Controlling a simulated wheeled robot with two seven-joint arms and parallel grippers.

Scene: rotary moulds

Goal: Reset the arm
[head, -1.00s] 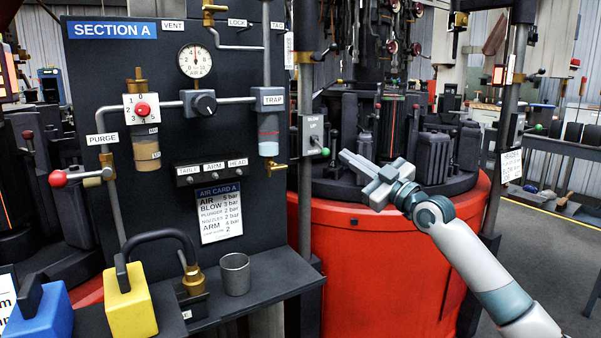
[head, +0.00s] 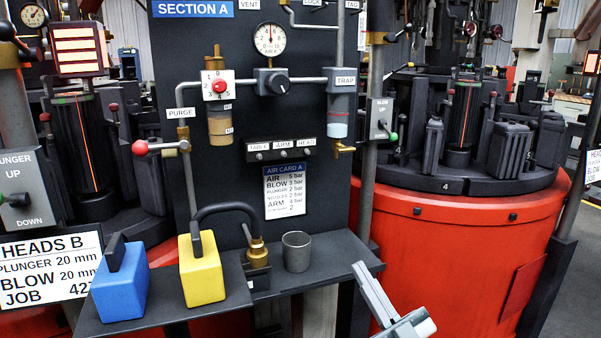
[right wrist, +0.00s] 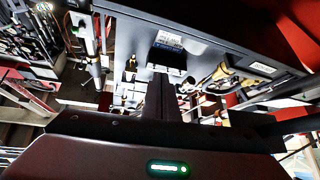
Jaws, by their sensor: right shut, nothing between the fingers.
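My right gripper (head: 374,294) shows at the bottom of the head view, in front of the right end of the dark shelf. Its grey fingers are together with nothing between them, and they point up and to the left. In the right wrist view the dark fingers (right wrist: 160,98) point toward the panel and shelf. The Section A panel (head: 335,200) stands behind it, with a small switch box labelled TABLE, ARM and HEAD (head: 282,150) above the air card (head: 285,191). My left gripper is out of view.
The shelf (head: 330,271) carries a blue block (head: 120,285), a yellow block (head: 202,275), a brass fitting with a black hose (head: 257,252) and a grey cup (head: 296,252). A red round mould table (head: 440,255) stands at right. The Heads B sign (head: 45,265) is at left.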

